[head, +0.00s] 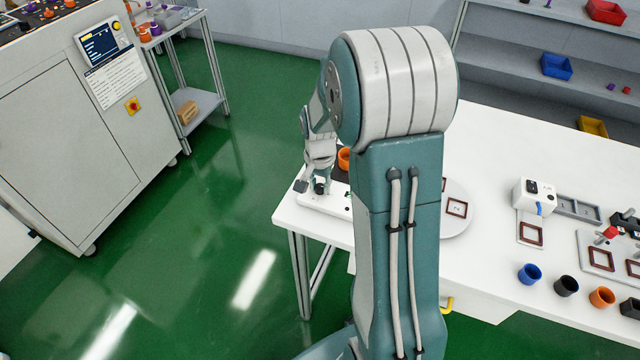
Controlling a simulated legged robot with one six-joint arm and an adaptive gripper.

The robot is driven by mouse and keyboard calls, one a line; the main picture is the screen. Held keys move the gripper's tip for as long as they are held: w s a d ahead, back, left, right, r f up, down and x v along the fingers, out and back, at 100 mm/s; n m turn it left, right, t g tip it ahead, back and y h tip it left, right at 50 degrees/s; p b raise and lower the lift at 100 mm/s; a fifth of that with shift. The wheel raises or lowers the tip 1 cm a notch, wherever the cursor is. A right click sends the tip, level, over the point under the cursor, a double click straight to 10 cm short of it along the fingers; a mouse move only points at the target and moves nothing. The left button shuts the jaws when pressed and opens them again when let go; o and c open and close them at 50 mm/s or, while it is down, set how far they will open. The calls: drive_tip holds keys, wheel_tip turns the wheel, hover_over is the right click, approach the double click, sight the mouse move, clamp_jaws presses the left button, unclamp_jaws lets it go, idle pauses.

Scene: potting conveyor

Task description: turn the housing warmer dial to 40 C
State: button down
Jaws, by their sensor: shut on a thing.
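The housing warmer (332,206) is a low white unit at the left end of the white table, with a dark top partly hidden behind my arm. An orange cup (344,159) stands at its back. My gripper (318,187) points down at the front left of the warmer. It is shut on the small dark dial there. The fingers cover most of the dial, and its pointer and scale marks are too small to read.
My arm hides the table's middle left. A round pale plate (458,228) with a framed part is right of it. A white device (534,196) and several cups, including a blue cup (529,273), stand further right. A grey cabinet (70,130) is at left, with green floor between.

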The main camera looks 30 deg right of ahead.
sight(319, 186)
drive_tip(key=shift+c, duration=2.2)
unclamp_jaws()
wheel_tip(319, 186, up, 12)
drive_tip(key=shift+w+a+f, duration=0.1)
